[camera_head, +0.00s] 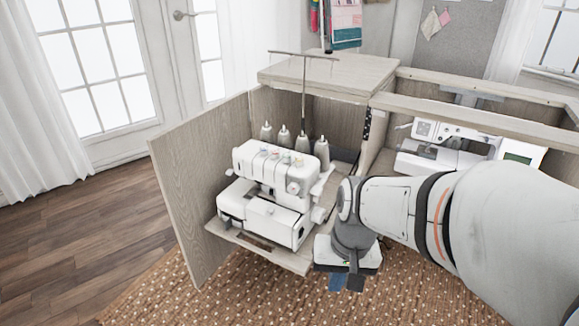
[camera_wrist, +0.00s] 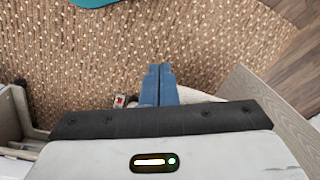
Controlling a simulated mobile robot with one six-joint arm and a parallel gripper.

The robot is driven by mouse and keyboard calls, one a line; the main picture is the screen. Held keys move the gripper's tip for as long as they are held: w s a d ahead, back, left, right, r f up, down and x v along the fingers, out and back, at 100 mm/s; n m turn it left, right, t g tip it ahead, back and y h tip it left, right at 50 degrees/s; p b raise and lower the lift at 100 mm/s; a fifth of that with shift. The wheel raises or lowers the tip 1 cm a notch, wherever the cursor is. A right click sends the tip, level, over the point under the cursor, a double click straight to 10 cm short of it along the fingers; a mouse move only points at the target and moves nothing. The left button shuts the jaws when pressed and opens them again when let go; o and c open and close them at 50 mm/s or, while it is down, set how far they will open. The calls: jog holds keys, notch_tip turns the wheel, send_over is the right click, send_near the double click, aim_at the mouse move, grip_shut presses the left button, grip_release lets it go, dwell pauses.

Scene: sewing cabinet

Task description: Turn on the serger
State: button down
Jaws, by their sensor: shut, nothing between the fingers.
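The white serger (camera_head: 272,190) stands on a wooden shelf in the open cabinet bay, with several thread cones behind it. My gripper (camera_head: 347,283) points down in front and to the right of the serger, past the shelf's edge. Its blue fingers are shut together and empty, as the wrist view (camera_wrist: 159,72) also shows. A small red-and-white part, perhaps a switch (camera_wrist: 119,101), shows just left of the fingers in the wrist view. I cannot tell whether they touch it. My wrist hides most of what lies behind it there. In the head view no switch can be made out.
The cabinet door (camera_head: 185,190) stands open left of the serger. A white sewing machine (camera_head: 440,145) sits in the right bay, partly behind my arm. A brown dotted rug (camera_head: 230,295) covers the floor in front. A teal object (camera_wrist: 95,2) lies at the wrist view's top edge.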

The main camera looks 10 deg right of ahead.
jog(key=w+d+f+m+t+y+p, duration=0.3)
jog(key=w+d+f+m+p, duration=0.1)
jog(key=w+m, duration=0.6)
jog(key=w+d+f+m+t+y+p, duration=0.2)
jog(key=w+d+f+m+y+p, duration=0.2)
jog(key=w+m, duration=0.5)
jog(key=d+f+m, duration=0.1)
jog(key=d+m, duration=0.1)
jog(key=m, duration=0.2)
jog(key=shift+w+d+f+t+p, duration=0.3)
jog(key=shift+w+f+t+p, duration=0.05)
jog(key=shift+f+t, duration=0.05)
jog(key=b, duration=0.5)
send_near(302, 234)
jog(key=x, duration=0.6)
jog(key=shift+d+f, duration=0.2)
jog(key=shift+d, duration=0.1)
jog(key=shift+w, duration=0.1)
